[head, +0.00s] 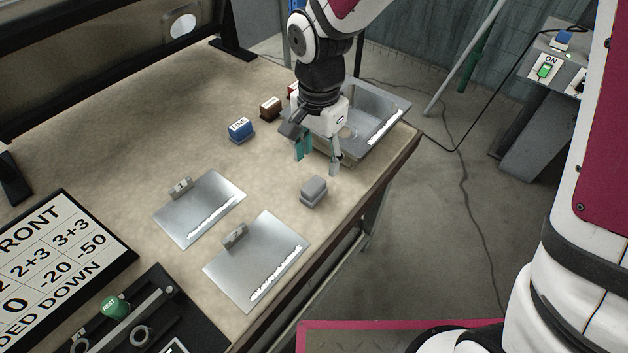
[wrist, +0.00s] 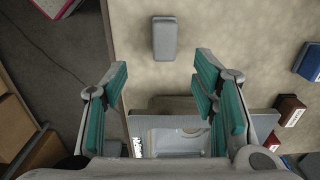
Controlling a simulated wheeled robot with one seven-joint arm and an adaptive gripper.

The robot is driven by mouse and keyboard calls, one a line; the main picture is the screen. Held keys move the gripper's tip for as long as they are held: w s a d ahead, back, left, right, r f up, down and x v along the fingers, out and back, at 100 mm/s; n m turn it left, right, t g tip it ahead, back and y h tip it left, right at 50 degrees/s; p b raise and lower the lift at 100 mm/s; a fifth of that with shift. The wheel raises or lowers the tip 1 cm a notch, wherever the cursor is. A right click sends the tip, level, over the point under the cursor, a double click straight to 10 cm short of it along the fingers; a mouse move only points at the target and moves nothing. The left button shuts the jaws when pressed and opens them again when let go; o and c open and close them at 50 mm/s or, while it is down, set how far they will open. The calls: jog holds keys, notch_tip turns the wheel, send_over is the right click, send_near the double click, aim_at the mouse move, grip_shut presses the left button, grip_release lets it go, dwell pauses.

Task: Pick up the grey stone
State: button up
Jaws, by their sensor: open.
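The grey stone (head: 313,191) is a small grey block lying on the beige table near its right edge, in front of the metal sink. In the wrist view the stone (wrist: 165,39) shows at the top middle, ahead of the fingertips and apart from them. My gripper (head: 318,164) is open and empty, above the table between the sink and the stone. Its teal-padded fingers stand wide apart in the wrist view (wrist: 163,72).
The metal sink (head: 398,101) is behind my gripper. A blue block (head: 241,131) and a brown block (head: 270,108) stand left of it. The table's right edge is close to the stone.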

aim_at(314, 185)
notch_tip(314, 185, down, 5)
jog(key=shift+r+b, duration=0.15)
jog(key=shift+b, duration=0.15)
jog(key=shift+a+f+b, duration=0.2)
jog(key=shift+a+f, duration=0.05)
jog(key=shift+f, duration=1.1)
jog(key=shift+a+f+b, duration=0.15)
jog(key=shift+a+f, duration=0.05)
jog(key=shift+f, duration=1.15)
grip_shut()
